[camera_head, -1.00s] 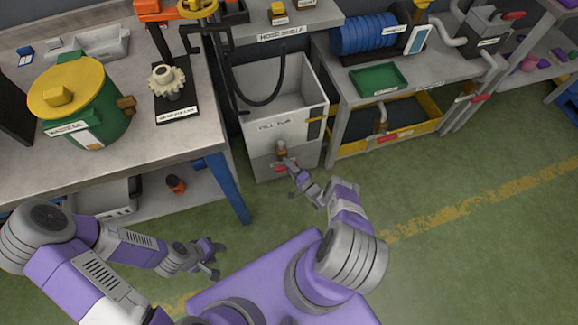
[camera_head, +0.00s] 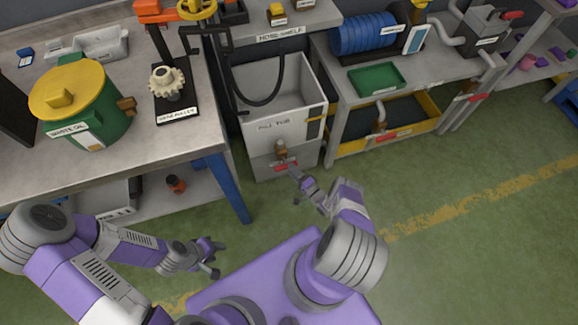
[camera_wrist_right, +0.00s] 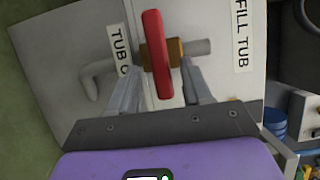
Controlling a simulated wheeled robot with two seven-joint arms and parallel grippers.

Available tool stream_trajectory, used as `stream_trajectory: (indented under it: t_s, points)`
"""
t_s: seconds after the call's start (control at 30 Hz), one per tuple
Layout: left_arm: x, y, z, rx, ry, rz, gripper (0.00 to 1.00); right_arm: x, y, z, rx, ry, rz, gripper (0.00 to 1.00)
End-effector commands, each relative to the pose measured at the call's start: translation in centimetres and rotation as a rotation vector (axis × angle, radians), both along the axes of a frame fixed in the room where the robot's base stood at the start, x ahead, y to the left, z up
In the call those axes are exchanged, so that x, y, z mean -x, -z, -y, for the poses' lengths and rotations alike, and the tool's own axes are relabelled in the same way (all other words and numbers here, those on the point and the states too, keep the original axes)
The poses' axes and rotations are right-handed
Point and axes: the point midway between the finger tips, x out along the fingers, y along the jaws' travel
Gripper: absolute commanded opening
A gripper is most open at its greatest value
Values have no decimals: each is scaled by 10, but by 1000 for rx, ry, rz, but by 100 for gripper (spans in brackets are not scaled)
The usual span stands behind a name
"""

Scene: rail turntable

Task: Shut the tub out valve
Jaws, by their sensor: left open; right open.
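The fill tub (camera_head: 255,128) is a tall pale box under the hose shelf. Its tub out valve, a brass body with a red handle (camera_head: 286,166), sits low on its front. In the right wrist view the red handle (camera_wrist_right: 157,58) lies across the brass body (camera_wrist_right: 175,52), and the pipe runs crosswise behind it. My right gripper (camera_head: 296,174) is open just in front of the valve; in the wrist view its fingers (camera_wrist_right: 160,88) stand either side of the handle's lower end, with gaps visible. Contact cannot be told. My left gripper (camera_head: 216,258) is open and empty, low over the floor.
A black hose (camera_head: 272,95) hangs into the tub. A workbench (camera_head: 135,150) with a blue leg (camera_head: 236,188) stands to the left, carrying a green waste oil drum (camera_head: 80,115). A yellow-edged tray (camera_head: 412,138) sits under the right bench. The green floor at right is clear.

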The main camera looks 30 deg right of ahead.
Motion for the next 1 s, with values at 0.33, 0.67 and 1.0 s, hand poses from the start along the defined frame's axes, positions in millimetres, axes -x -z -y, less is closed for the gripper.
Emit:
stream_trajectory:
  t_s: [0.33,0.67,1.0]
  points:
    - [0,-6,0,0,0,0,43,39,0,6,-1,1,1,49]
    - [0,-6,0,0,0,0,43,40,0,6,-1,0,0,49]
    - [0,-6,0,0,0,0,43,40,0,6,-1,1,0,49]
